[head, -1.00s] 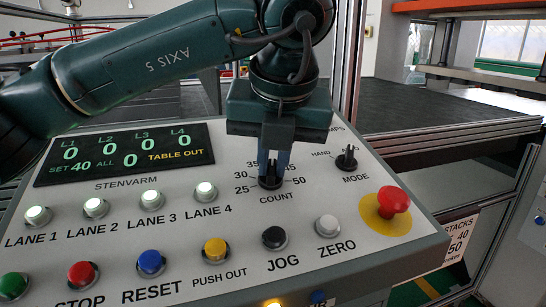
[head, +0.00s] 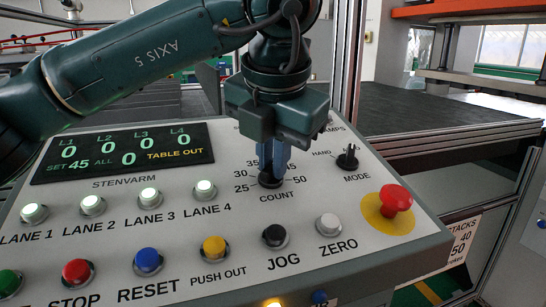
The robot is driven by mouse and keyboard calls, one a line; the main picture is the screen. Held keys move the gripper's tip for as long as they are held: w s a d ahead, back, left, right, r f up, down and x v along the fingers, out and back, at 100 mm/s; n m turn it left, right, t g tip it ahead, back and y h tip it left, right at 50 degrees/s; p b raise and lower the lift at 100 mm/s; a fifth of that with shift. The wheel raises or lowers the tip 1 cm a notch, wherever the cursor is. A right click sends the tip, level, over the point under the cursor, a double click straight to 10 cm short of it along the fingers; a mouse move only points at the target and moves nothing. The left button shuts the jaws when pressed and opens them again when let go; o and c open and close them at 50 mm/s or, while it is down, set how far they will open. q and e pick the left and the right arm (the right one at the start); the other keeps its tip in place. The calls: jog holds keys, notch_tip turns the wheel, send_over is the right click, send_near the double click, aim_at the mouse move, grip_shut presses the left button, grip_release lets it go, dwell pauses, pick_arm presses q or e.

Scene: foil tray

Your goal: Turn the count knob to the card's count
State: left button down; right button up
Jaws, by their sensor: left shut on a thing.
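The black count knob (head: 270,181) sits on the sloping grey panel, with 25, 30, 35 and 50 readable around it. My left gripper (head: 271,164) comes down from above and is shut on the count knob; it hides part of the dial and the knob's pointer. The dark display (head: 123,157) at the upper left reads SET 45, zeros for the lanes, and TABLE OUT. My right gripper is not in view.
The mode knob (head: 347,158) and red emergency button (head: 396,199) are right of the count knob. Black jog (head: 274,236) and white zero (head: 327,224) buttons lie below it. Lit lane buttons (head: 148,196) are to the left. A dark table (head: 420,110) stands behind.

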pick_arm(q)
jog(key=shift+m, duration=0.7)
jog(key=c, duration=1.5)
grip_release()
jog(key=v, duration=1.3)
jog(key=shift+w+a+r, duration=0.1)
jog(key=shift+r, duration=0.05)
